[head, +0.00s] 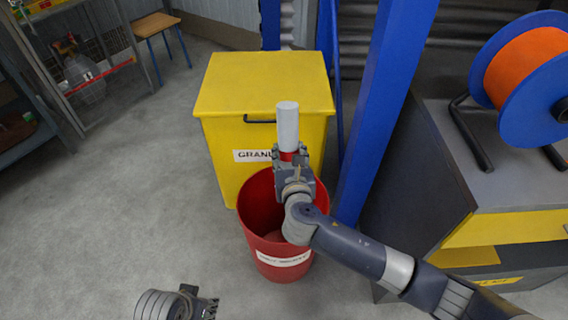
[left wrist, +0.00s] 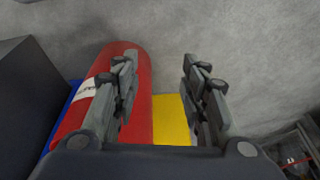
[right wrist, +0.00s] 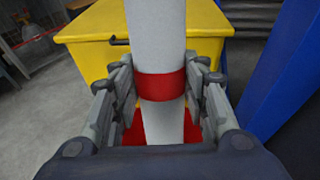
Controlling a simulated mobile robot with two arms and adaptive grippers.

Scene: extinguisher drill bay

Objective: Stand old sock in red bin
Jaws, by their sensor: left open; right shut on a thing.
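The old sock (head: 288,124) is a pale grey upright tube with a red band. My right gripper (head: 290,160) is shut on it at the band, as the right wrist view also shows (right wrist: 158,88). The red bin (head: 283,248) is open-topped with a white label, and my right gripper and arm are over its opening. The sock's lower end is hidden in the head view. In the right wrist view it runs down below the fingers. My left gripper (head: 208,304) is open and empty, low and left of the bin, which shows in the left wrist view (left wrist: 138,70).
A yellow lidded box (head: 265,85) stands right behind the bin. A blue post (head: 372,120) rises to its right. A grey cabinet (head: 515,175) with an orange-and-blue reel (head: 530,75) stands at right. The floor at left is clear.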

